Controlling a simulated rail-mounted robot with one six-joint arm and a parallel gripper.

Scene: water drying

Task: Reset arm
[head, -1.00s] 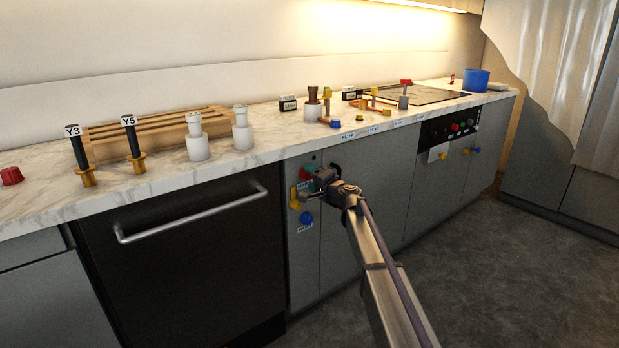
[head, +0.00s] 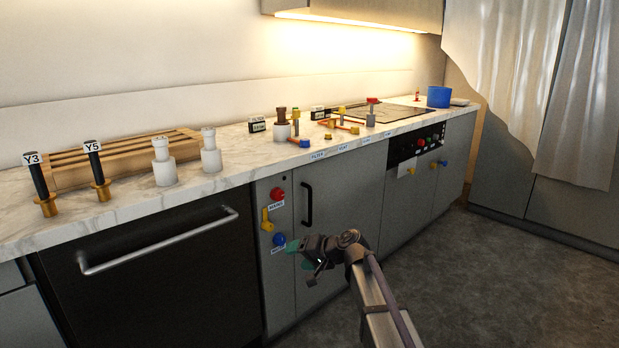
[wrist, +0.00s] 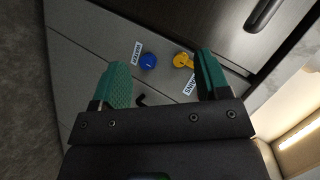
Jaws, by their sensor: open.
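My gripper (head: 302,256) is open and empty in front of the grey cabinet front, to the lower right of the blue knob (head: 279,240). In the wrist view my gripper (wrist: 163,80) shows two green fingers spread wide with nothing held between them. The blue knob (wrist: 148,61) and the yellow lever (wrist: 183,60) lie beyond the fingertips in that view, the lever close to one finger. In the head view the yellow lever (head: 266,221) is above the blue knob, and a red knob (head: 277,194) is above both.
A black cabinet handle (head: 307,205) is right of the knobs. The dishwasher handle (head: 160,240) sticks out at the left. The counter (head: 226,181) above holds white bottles (head: 163,163), a wooden rack (head: 120,157) and small fittings. The floor (head: 480,270) at the right is clear.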

